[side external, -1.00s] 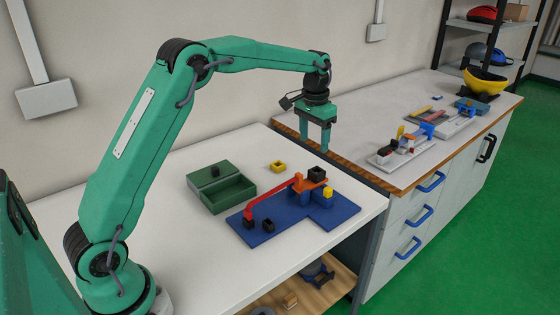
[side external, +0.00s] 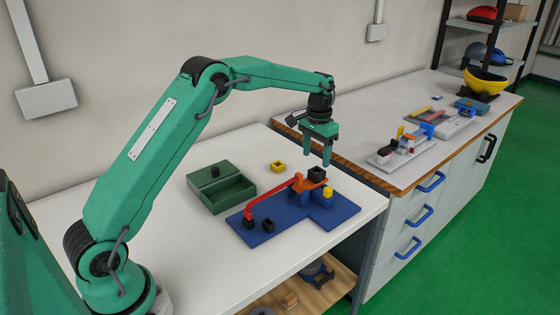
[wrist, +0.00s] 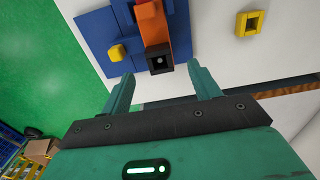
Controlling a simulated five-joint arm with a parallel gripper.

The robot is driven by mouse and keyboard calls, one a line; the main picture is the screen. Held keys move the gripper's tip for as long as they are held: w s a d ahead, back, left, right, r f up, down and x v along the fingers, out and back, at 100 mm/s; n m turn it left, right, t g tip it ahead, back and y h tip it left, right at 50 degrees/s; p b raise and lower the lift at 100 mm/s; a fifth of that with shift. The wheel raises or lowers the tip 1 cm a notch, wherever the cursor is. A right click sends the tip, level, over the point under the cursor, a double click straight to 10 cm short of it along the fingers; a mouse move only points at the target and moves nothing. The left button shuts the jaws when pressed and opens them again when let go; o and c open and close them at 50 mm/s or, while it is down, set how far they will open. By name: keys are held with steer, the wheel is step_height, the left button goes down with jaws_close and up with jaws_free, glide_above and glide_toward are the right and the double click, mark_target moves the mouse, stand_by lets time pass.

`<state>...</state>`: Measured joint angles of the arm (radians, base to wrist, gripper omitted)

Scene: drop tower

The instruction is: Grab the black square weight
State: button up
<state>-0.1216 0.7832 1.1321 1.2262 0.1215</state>
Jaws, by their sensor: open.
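A yellow block (side external: 328,191) stands beside the weight. A yellow square ring (side external: 278,166) lies on the white table behind. A green box (side external: 230,194) is to the left. The right bench (side external: 350,127) holds other parts. The front of the white table is clear.

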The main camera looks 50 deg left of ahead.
mark_target(316, 167)
steer(key=shift+d+f, duration=0.1)
steer(key=shift+f, duration=2.5)
steer(key=shift+w, duration=0.1)
steer(key=c, duration=1.2)
steer(key=shift+r, duration=0.2)
steer(key=shift+c, duration=0.2)
steer(key=shift+r, duration=0.55)
step_height(316, 167, up, 3)
steer(key=shift+d+r, duration=0.1)
steer(key=shift+d, duration=0.05)
steer(key=s+d+r, duration=0.4)
steer(key=d+r, duration=0.2)
steer(key=d, duration=0.4)
steer(key=shift+s+d+r, duration=0.2)
steer(key=shift+s, duration=0.2)
